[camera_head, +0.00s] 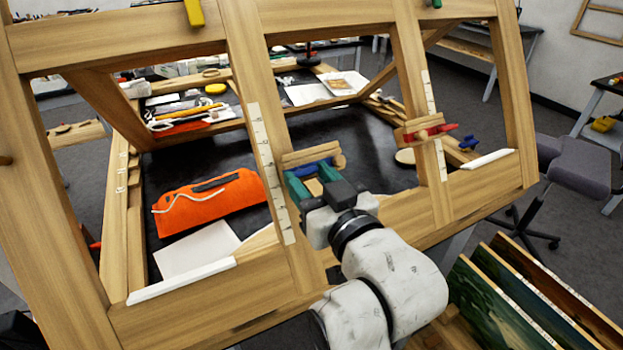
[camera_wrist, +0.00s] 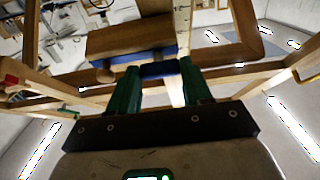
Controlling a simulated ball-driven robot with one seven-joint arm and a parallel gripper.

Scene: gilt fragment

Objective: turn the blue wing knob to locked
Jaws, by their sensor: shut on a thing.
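The blue wing knob (camera_head: 311,168) is on a wooden block (camera_head: 308,155) mounted on the middle upright of the wooden frame. My gripper (camera_head: 313,179) has green fingers and is shut on the knob from the front. In the wrist view, the knob (camera_wrist: 160,69) shows as a blue piece between the two green fingertips (camera_wrist: 158,72). The wooden block (camera_wrist: 130,40) is beyond it. The fingers hide part of the knob, and I cannot read any lock marking.
A red knob (camera_head: 428,133) sits on a similar block on the right upright. An orange pouch (camera_head: 215,202) and a white sheet (camera_head: 198,250) lie behind the frame (camera_head: 205,302). Framed paintings (camera_head: 520,305) lean at the lower right. A grey stool (camera_head: 575,165) stands right.

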